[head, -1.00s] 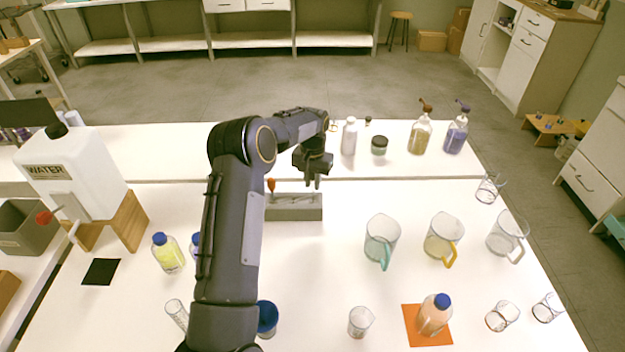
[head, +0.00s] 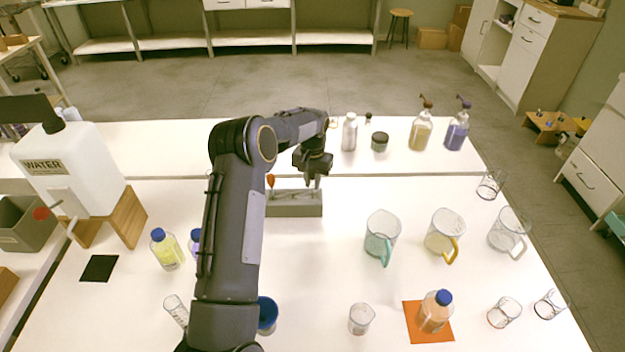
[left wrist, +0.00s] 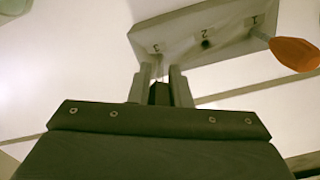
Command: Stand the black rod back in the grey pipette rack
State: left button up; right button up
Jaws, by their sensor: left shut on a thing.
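The grey pipette rack (head: 294,210) stands near the middle of the table. In the left wrist view the rack (left wrist: 185,28) shows the numbers 3, 2 and 1, with a dark empty hole by 2. An orange-bulbed pipette (head: 270,182) stands at position 1; its bulb (left wrist: 295,53) shows large in the left wrist view. My left gripper (head: 314,182) is at the rack's right end, by number 3. Its fingers (left wrist: 160,84) are shut on the black rod (left wrist: 159,93), mostly hidden between them. I cannot tell whether the rod's lower end is in a hole. My right gripper is out of view.
Beakers and jugs (head: 382,238) stand to the right of the rack. Bottles (head: 349,133) stand on the table behind. A water container (head: 70,165) on a wooden stand is at left. A peach bottle (head: 434,312) stands on an orange mat. The table just right of the rack is clear.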

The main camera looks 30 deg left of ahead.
pick_arm(q)
jog(key=shift+f, duration=0.3)
jog(key=o, duration=0.9)
jog(key=shift+r, duration=0.15)
jog(key=shift+r+p, duration=1.35)
jog(key=shift+r, duration=1)
jog(key=shift+r+p, duration=1.65)
jog(key=shift+r, duration=0.9)
